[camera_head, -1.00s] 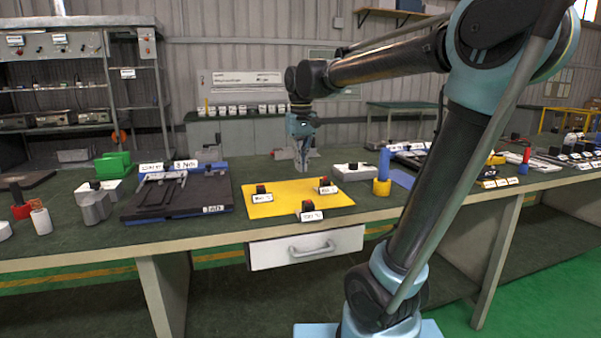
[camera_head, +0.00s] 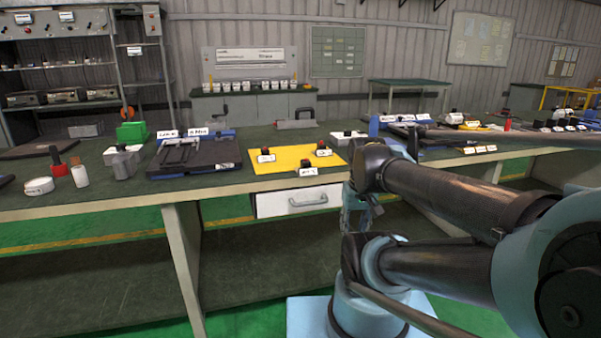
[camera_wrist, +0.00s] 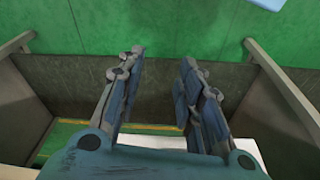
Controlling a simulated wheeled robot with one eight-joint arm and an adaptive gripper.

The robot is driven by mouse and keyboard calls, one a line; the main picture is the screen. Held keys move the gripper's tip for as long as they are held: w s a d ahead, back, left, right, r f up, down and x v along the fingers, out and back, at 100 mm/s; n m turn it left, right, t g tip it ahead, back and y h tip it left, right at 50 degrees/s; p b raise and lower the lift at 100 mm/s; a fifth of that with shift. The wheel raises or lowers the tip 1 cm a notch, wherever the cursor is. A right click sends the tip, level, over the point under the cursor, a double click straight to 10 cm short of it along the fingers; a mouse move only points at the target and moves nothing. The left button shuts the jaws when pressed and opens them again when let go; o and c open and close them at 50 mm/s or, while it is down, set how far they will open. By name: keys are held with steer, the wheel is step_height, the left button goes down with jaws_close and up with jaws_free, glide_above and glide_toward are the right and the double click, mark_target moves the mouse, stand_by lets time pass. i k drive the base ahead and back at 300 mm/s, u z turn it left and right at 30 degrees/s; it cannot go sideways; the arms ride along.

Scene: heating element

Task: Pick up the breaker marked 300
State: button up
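Three small black blocks with red tops and white labels, which look like the breakers, are on the yellow mat (camera_head: 288,166) in the head view: one at the left (camera_head: 265,154), one at the right (camera_head: 323,148) and one at the front edge (camera_head: 307,168). Their labels are too small to read, so I cannot tell which is marked 300. My gripper (camera_head: 358,215) hangs low in front of the table, right of the drawer, partly hidden by my arm. In the wrist view my gripper (camera_wrist: 162,60) is open and empty, with a clear gap between its fingers. No breaker shows there.
A white drawer (camera_head: 298,201) is under the mat's front edge. A black tray (camera_head: 215,158) lies left of the mat, and a white box (camera_head: 346,138) stands behind its right end. The wrist view shows green floor (camera_wrist: 220,22) and dark shelf boards below the table.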

mark_target(306, 170)
steer(key=u, duration=0.05)
steer(key=k, duration=1.95)
steer(key=z, duration=0.65)
steer(key=i, duration=1)
